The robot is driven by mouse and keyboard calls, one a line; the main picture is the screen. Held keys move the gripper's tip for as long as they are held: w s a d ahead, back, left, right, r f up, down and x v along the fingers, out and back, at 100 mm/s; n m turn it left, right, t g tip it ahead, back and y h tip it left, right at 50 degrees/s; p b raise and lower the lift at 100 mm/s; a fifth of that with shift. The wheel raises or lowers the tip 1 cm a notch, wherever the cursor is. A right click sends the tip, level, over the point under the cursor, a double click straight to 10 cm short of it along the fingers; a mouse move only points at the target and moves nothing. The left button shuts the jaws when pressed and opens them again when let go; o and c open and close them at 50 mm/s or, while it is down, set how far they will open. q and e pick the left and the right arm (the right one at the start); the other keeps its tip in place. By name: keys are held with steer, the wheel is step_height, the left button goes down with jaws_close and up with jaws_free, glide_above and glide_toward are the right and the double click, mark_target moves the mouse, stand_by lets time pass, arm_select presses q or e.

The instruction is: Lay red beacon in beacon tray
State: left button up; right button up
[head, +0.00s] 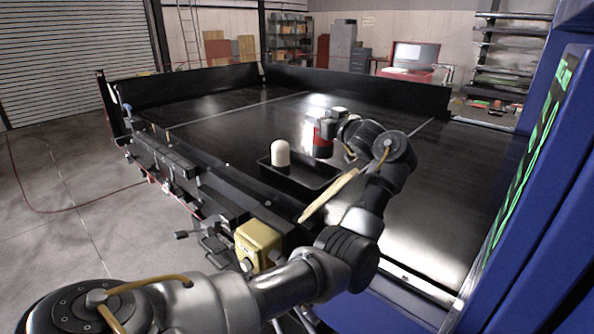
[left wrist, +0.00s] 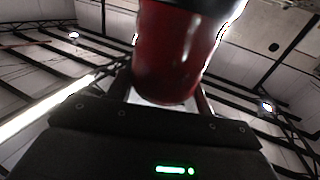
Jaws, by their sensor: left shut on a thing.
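The red beacon (head: 325,129) is held by my left gripper (head: 338,121) above the black conveyor, just behind and right of the tray. In the left wrist view the red beacon (left wrist: 172,48) fills the upper middle between the fingers, and its top end is cut off by the frame. The black beacon tray (head: 312,184) lies near the conveyor's front edge. A cream dome-topped piece (head: 281,153) stands upright at the tray's left end. The fingertips are partly hidden in the head view. My right gripper is not in view.
The black conveyor surface (head: 225,110) is broad and mostly clear, with raised walls (head: 360,92) at the back. A yellow box (head: 258,241) sits at the front edge. A blue cabinet (head: 540,190) with a green display bounds the right side.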

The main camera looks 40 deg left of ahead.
mark_target(320, 152)
arm_select(q)
steer(key=shift+a+f, duration=0.1)
steer(key=shift+f, duration=0.2)
step_height(320, 152, down, 5)
steer(key=p, duration=0.3)
steer(key=shift+a+f, duration=0.1)
steer(key=shift+f, duration=0.4)
step_height(320, 152, down, 3)
steer(key=shift+f+p, duration=0.15)
steer(key=shift+p, duration=0.75)
steer(key=shift+f, duration=0.25)
steer(key=shift+f, duration=0.15)
steer(key=o, duration=1.4)
